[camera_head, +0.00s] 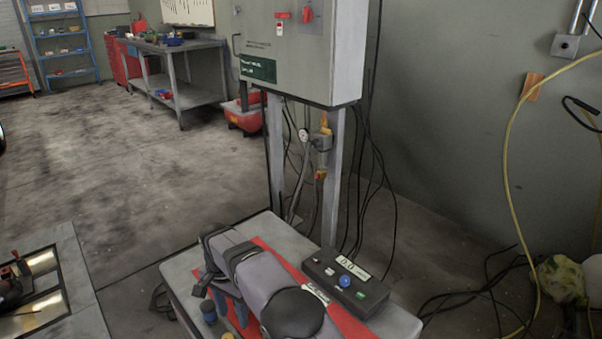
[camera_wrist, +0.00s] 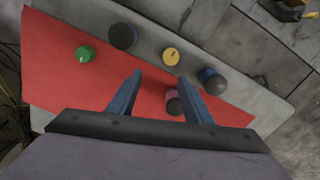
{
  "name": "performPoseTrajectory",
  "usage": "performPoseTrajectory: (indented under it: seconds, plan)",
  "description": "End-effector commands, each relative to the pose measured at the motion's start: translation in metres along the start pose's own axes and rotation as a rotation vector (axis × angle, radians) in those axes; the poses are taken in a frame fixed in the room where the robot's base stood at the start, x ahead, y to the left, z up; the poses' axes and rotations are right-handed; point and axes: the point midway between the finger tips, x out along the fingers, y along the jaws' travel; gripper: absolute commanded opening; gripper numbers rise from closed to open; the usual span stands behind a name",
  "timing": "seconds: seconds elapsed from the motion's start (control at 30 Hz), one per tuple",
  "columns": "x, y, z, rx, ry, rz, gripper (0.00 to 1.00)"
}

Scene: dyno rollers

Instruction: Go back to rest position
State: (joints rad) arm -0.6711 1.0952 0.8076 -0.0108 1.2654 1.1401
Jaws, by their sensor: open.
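My gripper (camera_wrist: 160,78) is open, with its two blue fingers pointing down over the red mat (camera_wrist: 60,80). Nothing shows held between the fingers. A small pink-topped dark piece (camera_wrist: 173,103) shows between and beyond the fingers, partly covered by the right one. In the head view my arm lies low over the table (camera_head: 180,275), and my gripper (camera_head: 231,312) shows as blue fingers below the grey wrist. Whether the fingertips touch anything cannot be told.
Around the mat are a green knob (camera_wrist: 85,54), a dark round piece (camera_wrist: 123,36), a yellow knob (camera_wrist: 171,56) and a blue-banded dark piece (camera_wrist: 212,80). A black control box (camera_head: 347,281) stands right of my arm. A grey cabinet (camera_head: 300,55) on posts rises behind the table.

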Motion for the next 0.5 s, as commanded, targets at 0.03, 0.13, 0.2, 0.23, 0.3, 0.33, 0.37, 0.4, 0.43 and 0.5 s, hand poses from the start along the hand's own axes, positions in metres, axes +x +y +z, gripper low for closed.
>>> performPoseTrajectory:
  seconds: [0.03, 0.13, 0.2, 0.23, 0.3, 0.33, 0.37, 0.4, 0.43, 0.5]
  plan:
    - [-0.008, 0.011, -0.011, -0.007, 0.000, -0.002, 0.46]
    - [-0.022, 0.038, -0.029, -0.041, -0.001, -0.005, 0.46]
    - [-0.031, 0.061, -0.041, -0.069, -0.001, -0.008, 0.46]
    - [-0.035, 0.072, -0.045, -0.081, -0.001, -0.008, 0.46]
    - [-0.044, 0.098, -0.054, -0.111, -0.001, -0.011, 0.46]
    - [-0.047, 0.109, -0.057, -0.123, 0.000, -0.013, 0.46]
    - [-0.050, 0.121, -0.060, -0.135, -0.001, -0.013, 0.46]
    - [-0.053, 0.137, -0.062, -0.152, -0.001, -0.014, 0.46]
    - [-0.056, 0.149, -0.064, -0.164, 0.000, -0.015, 0.46]
    - [-0.061, 0.177, -0.065, -0.192, 0.000, -0.017, 0.46]
